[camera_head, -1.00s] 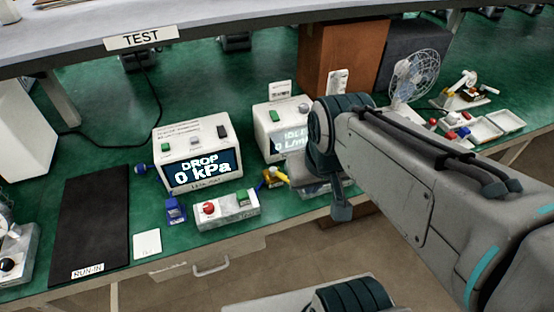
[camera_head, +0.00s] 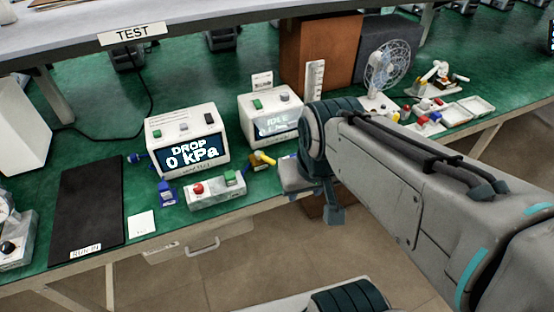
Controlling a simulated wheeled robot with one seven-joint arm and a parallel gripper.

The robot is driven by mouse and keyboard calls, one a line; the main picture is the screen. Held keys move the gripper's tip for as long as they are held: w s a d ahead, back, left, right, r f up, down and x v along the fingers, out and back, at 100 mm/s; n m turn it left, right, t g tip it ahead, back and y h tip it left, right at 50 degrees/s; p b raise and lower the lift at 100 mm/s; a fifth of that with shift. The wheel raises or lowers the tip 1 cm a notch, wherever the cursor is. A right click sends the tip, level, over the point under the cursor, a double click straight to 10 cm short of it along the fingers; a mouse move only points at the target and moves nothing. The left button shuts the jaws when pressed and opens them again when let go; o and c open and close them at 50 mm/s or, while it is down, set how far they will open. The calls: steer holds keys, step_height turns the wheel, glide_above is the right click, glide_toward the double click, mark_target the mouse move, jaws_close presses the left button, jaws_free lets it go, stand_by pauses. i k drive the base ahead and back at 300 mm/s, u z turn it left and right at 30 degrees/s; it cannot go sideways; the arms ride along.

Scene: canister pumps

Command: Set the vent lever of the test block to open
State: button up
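A pale grey block (camera_head: 216,194) with a red knob (camera_head: 198,188) and a green piece (camera_head: 234,178) on top lies near the bench's front edge. It looks like the test block. A blue fitting (camera_head: 167,193) stands at its left end, and a yellow lever-like part (camera_head: 263,159) sits beyond its right end. I cannot tell which part is the vent lever or how it is set. My arm enters from the right with its bend right of the block.
A display box (camera_head: 188,145) reading "DROP 0 kPa" stands behind the block, and a second display box (camera_head: 272,115) behind right. A black RUN-IN mat (camera_head: 87,205) and white card (camera_head: 141,223) lie left. A fan (camera_head: 388,68) and white trays (camera_head: 470,108) are right.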

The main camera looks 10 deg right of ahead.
mark_target(258, 154)
steer(key=z, duration=0.05)
steer(key=k, duration=0.15)
steer(key=u, duration=0.85)
steer(key=i, duration=0.6)
steer(key=z, duration=1.15)
